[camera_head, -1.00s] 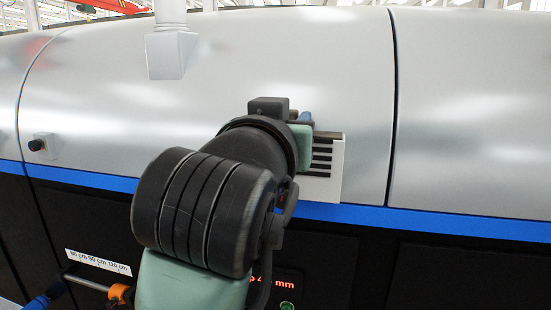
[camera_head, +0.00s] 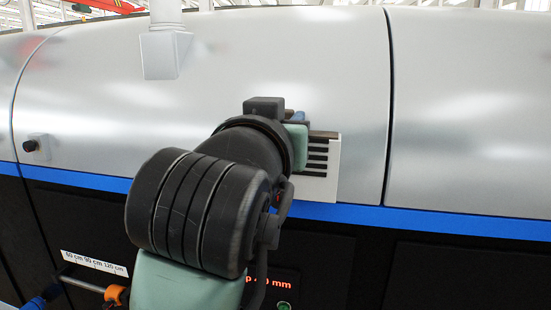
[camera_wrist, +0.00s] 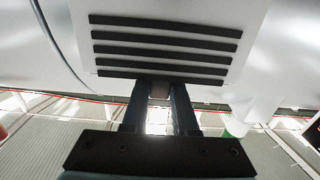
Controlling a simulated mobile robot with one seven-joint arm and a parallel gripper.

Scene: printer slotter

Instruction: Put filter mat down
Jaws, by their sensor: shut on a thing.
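A pale slotted panel (camera_head: 331,185) with several dark horizontal slots is on the front of the grey machine; the wrist view shows it (camera_wrist: 247,40) close up. My gripper (camera_wrist: 160,90) is at the panel's edge, its two dark fingers shut on a small dark piece, apparently the filter mat (camera_wrist: 159,90). Most of the mat is hidden, and I cannot tell how far it sits in a slot. In the head view a dark brown strip (camera_head: 324,134) lies along the panel's top edge. My wrist hides the panel's left part and most of the gripper there.
The curved grey machine (camera_head: 450,100) fills the view, with a blue stripe (camera_head: 430,222) and dark lower panels. A grey box-shaped duct (camera_head: 167,55) hangs at the upper left. A small black knob (camera_head: 31,146) sticks out at the left. The machine face right of the panel is clear.

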